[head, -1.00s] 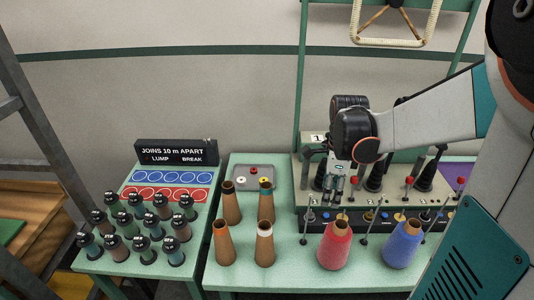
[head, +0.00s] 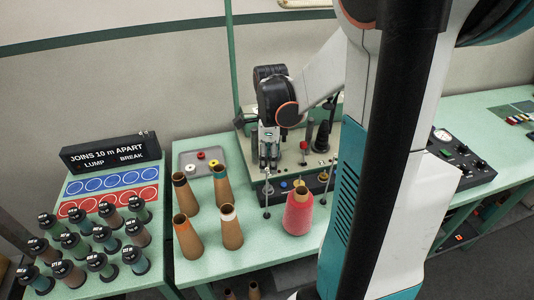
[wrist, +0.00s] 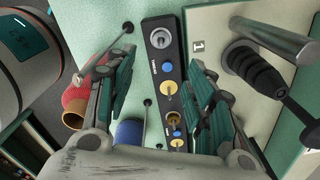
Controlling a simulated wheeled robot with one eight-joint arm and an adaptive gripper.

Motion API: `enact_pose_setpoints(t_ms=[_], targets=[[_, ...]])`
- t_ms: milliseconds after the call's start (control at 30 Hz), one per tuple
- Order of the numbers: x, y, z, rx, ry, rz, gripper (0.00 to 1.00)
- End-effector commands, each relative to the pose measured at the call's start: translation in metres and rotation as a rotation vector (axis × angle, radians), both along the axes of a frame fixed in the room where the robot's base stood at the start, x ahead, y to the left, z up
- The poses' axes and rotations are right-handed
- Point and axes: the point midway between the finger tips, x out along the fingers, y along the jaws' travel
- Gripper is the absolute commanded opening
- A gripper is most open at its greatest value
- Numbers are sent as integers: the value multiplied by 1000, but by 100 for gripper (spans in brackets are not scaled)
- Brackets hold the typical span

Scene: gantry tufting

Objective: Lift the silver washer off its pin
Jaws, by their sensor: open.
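The silver washer (wrist: 153,63) shows in the wrist view as a grey disc near the upper end of a dark panel strip (wrist: 148,30). A thin pin appears at it. My gripper (wrist: 161,62) is open, with one green-padded finger on each side of the strip. The washer lies in the gap between the fingertips, as seen from the wrist; the remaining distance is hard to judge. In the head view my gripper (head: 268,163) points down over the left end of the panel, and the washer cannot be made out there.
Yellow discs (wrist: 167,88) and blue knobs (wrist: 161,39) share the strip. A red yarn cone (head: 298,214) and several brown cones (head: 229,228) stand in front. A grey tray (head: 184,163) lies left of the gripper. A black post (wrist: 255,65) rises right of the fingers.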

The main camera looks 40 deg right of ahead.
Motion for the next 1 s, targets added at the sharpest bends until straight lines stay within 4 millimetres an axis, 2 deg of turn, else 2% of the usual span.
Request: enact_pose_setpoints(t_ms=[33, 400, 600, 800, 1000], targets=[[0, 0, -11, 0, 0, 0, 49], [1, 0, -77, 0, 0, 1, 49], [1, 0, -106, 0, 0, 1, 49], [0, 0, -120, 0, 0, 1, 49], [0, 0, -122, 0, 0, 1, 49]])
